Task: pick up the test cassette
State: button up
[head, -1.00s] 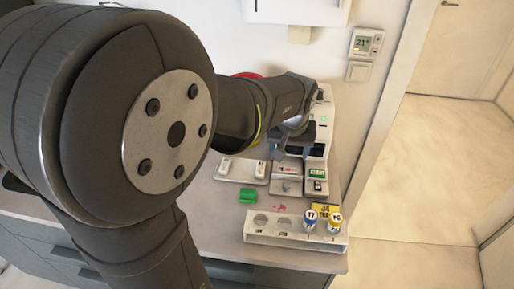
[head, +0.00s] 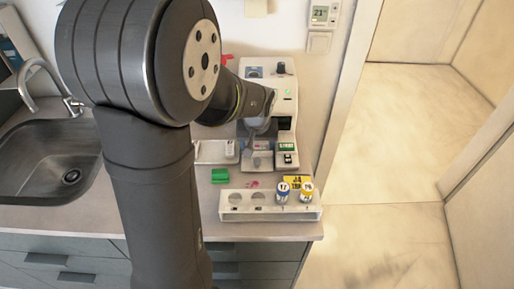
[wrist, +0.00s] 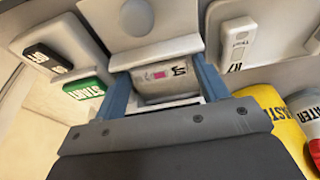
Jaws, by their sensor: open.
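My gripper (head: 258,130) is open in front of the white analyser (head: 287,108). In the wrist view, its two blue fingers (wrist: 163,80) stand either side of a pale block (wrist: 166,86) with a pink mark and dark print at the analyser's front. I cannot tell whether this block is a cassette or part of the analyser. A white cassette-like piece (head: 230,147) lies on a pale tray (head: 212,158) left of the analyser. A white piece with printed marks, likely a cassette, also shows in the wrist view (wrist: 232,38), beside the fingers.
A white rack (head: 285,213) with a blue-capped and a yellow-capped vial stands at the counter's front. A green block (head: 220,175) and a yellow label (head: 297,181) lie nearby. A green START button (head: 286,147) is on the analyser's right. A sink (head: 60,165) is at left.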

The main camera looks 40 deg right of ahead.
jog(key=shift+c, duration=0.2)
jog(key=c, duration=0.8)
jog(key=shift+r, duration=0.15)
